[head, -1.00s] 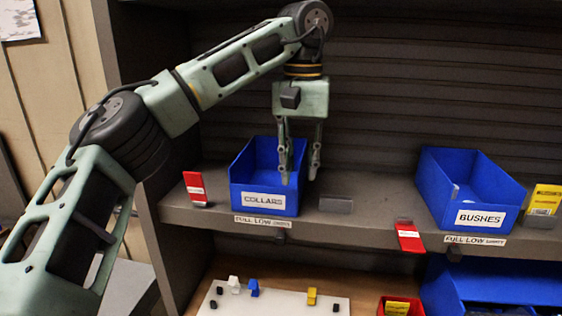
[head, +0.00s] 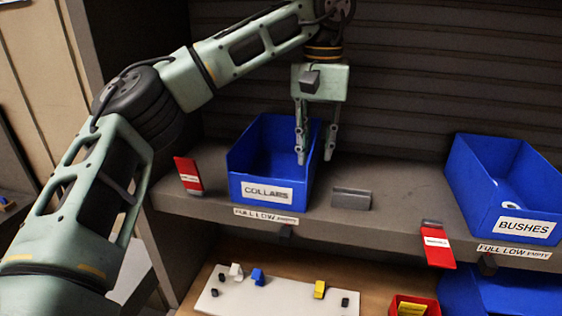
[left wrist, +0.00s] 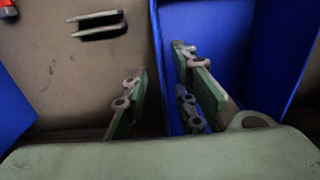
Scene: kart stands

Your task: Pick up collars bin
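The collars bin (head: 233,175) is a blue open box with a white COLLARS label on its front, standing upright on the grey shelf. Its inside looks empty where it shows. My left gripper (head: 315,160) points down at its right wall, fingers apart. In the left wrist view the bin's wall (left wrist: 158,50) runs between the fingers of my left gripper (left wrist: 160,68). One finger is on the inner side and the other is over the shelf. I cannot tell whether either finger touches the wall. My right gripper is not in view.
A red card (head: 187,174) stands left of the bin and a grey holder (head: 351,199) sits to its right. A blue bushes bin (head: 470,190) stands farther right. A white board (head: 275,297) with small parts lies below the shelf. The shelf between the bins is mostly clear.

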